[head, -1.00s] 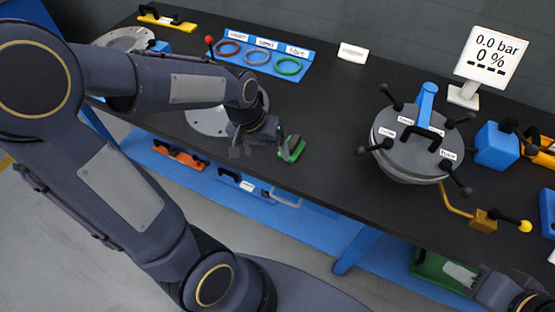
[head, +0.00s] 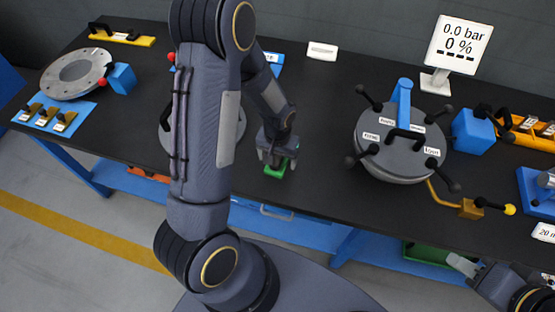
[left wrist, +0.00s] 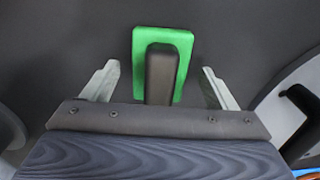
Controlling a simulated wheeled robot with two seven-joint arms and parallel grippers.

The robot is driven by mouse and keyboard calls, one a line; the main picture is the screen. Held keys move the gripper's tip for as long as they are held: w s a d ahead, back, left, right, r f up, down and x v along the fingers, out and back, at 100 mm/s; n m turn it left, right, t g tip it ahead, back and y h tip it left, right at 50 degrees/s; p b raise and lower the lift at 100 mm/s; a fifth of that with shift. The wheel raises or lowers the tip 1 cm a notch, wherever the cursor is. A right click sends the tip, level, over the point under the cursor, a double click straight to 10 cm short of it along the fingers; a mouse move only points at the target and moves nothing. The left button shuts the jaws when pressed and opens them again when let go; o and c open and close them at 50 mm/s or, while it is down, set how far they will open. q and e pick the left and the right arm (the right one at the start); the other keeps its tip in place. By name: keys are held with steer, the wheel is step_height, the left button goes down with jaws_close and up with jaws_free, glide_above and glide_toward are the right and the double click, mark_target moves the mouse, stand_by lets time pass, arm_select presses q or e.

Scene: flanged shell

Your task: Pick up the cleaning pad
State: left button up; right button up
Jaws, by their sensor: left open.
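The cleaning pad is a green block with a dark handle on top. In the left wrist view the pad (left wrist: 178,40) lies on the black table, and its handle (left wrist: 161,75) reaches back between the two fingers. My left gripper (left wrist: 160,68) is open, with a gap on each side of the handle. In the head view the left gripper (head: 278,157) hangs right above the pad (head: 276,171), hiding most of it. My right gripper (head: 464,266) is at the lower right, past the table's front edge; its jaw state is unclear.
A round grey lidded vessel (head: 392,165) with several black knobs stands to the right. A pressure display (head: 459,50) stands behind it. A flanged disc (head: 75,73) lies at the far left. Table space (head: 310,120) between pad and vessel is clear.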

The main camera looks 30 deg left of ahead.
arm_select(q)
steer(key=shift+f, duration=0.25)
steer(key=c, duration=1.1)
steer(key=shift+r, duration=0.1)
steer(key=shift+r, duration=0.5)
steer(key=r, duration=0.2)
steer(key=shift+d+r, duration=0.35)
steer(key=s+d+r+b, duration=0.1)
steer(key=d+r, duration=0.2)
steer(key=d, duration=0.1)
steer(key=s+d+r, duration=0.1)
steer(key=d+r, duration=0.2)
steer(key=d, duration=0.1)
steer(key=s+d+r+b, duration=0.1)
steer(key=d+r, duration=0.2)
steer(key=d, duration=0.2)
steer(key=shift+s+r+b, duration=0.1)
steer(key=shift+s+b, duration=0.2)
